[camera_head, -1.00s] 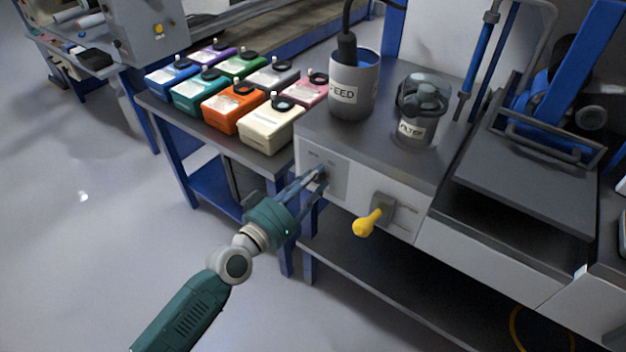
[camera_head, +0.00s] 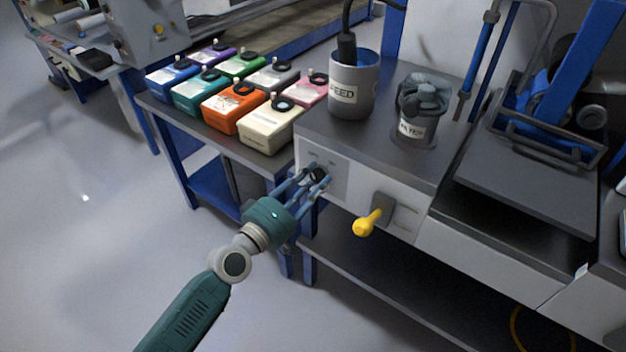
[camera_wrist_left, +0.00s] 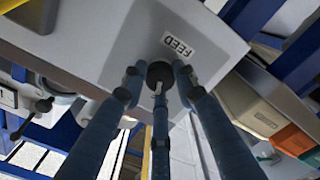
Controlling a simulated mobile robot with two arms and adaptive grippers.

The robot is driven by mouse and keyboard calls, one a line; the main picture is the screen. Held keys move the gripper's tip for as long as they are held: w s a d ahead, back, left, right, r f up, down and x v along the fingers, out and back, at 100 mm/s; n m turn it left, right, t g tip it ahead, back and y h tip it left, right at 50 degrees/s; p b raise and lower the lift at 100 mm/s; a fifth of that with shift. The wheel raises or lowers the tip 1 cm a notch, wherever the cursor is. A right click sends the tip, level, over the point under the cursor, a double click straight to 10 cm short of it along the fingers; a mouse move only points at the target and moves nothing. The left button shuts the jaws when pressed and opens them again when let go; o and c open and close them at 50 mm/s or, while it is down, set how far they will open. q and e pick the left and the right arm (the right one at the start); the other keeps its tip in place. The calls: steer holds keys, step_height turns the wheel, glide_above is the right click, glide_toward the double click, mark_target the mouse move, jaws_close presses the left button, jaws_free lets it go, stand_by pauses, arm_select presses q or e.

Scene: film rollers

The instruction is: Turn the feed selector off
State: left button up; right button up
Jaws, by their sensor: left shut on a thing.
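The feed selector is a round black knob (camera_head: 319,174) on the pale front panel of the grey bench cabinet (camera_head: 312,155). In the left wrist view the knob (camera_wrist_left: 159,74) carries a light pointer mark and sits beside a white FEED label (camera_wrist_left: 178,46). My left gripper (camera_head: 316,180) is shut on the knob, with its blue fingers around it. In the left wrist view the fingers (camera_wrist_left: 159,78) come in from the near side and partly cover the knob. My right gripper is out of view.
A yellow-ended lever (camera_head: 368,223) sticks out of the same front, right of the knob. A grey FEED pot (camera_head: 353,87) and a FILTER jar (camera_head: 420,112) stand on top. Several coloured containers (camera_head: 236,107) sit on the table at left. Open floor lies left of my arm.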

arm_select(q)
steer(key=shift+w+a+r+n, duration=0.25)
steer(key=shift+r+n, duration=0.05)
steer(key=shift+n, duration=0.3)
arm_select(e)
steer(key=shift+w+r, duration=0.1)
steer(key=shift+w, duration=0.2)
arm_select(q)
steer(key=o, duration=1)
steer(key=shift+o, duration=0.7)
steer(key=shift+s+f, duration=0.1)
steer(key=shift+f, duration=0.05)
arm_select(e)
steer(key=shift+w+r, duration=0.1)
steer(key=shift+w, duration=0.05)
arm_select(q)
steer(key=shift+s+a+f, duration=0.1)
steer(key=shift+s+a, duration=0.05)
steer(key=shift+s, duration=0.15)
steer(key=v, duration=1.1)
steer(key=shift+a, duration=0.15)
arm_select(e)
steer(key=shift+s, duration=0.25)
arm_select(q)
steer(key=shift+s, duration=0.1)
